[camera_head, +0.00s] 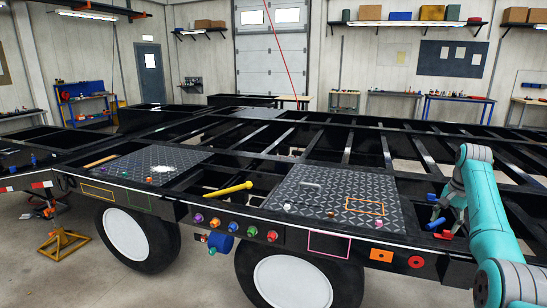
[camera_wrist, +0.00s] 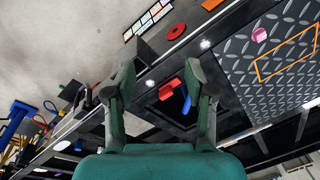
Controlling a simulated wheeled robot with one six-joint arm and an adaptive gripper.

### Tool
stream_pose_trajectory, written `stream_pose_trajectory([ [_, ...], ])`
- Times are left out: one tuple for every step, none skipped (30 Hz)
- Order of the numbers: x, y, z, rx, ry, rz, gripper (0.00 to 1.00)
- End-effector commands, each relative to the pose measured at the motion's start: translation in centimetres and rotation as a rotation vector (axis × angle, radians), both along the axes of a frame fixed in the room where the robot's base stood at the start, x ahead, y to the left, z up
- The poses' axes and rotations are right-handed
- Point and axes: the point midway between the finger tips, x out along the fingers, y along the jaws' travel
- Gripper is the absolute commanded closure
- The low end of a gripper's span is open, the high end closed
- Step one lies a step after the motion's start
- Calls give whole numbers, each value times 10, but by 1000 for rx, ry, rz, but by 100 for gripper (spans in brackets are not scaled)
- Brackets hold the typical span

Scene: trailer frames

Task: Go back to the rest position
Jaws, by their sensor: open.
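My gripper (camera_head: 447,212) is at the end of my teal arm at the right of the head view, low over the trailer frame (camera_head: 400,238). In the wrist view my gripper (camera_wrist: 160,68) has its two dark green fingers spread apart, with nothing held between them. A red piece (camera_wrist: 170,90) and a blue piece (camera_wrist: 186,100) show beyond the gap between the fingers, in a dark bay of the frame. In the head view a blue piece (camera_head: 436,224) and a red piece (camera_head: 443,235) lie close to the gripper. The exact gap to them cannot be told.
A diamond plate (camera_head: 340,190) with an orange outline lies left of my gripper. A yellow tool (camera_head: 229,189) lies on the frame left of the plate. Open bays between the beams (camera_head: 345,145) lie behind. Wheels stand below the front edge. Workbenches line the back wall.

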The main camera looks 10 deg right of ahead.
Motion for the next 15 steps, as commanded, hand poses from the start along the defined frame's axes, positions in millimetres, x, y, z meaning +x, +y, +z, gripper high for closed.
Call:
stream_pose_trajectory([
  [2,4,-13,-4,-5,7,45],
  [4,5,-19,-7,-9,12,45],
  [6,8,-29,-12,-15,19,45],
  [8,10,-36,-16,-20,25,45],
  [9,13,-45,-20,-24,31,45],
  [11,16,-56,-26,-32,39,45],
  [12,19,-66,-31,-38,45,45],
  [14,23,-76,-36,-45,52,45],
  [16,28,-91,-44,-54,62,45],
  [17,32,-104,-50,-62,71,45],
  [18,38,-118,-58,-71,82,45],
  [19,45,-136,-68,-84,96,45],
  [19,51,-150,-76,-94,106,45],
  [19,56,-164,-84,-104,116,45],
  [19,64,-181,-95,-118,129,45],
])
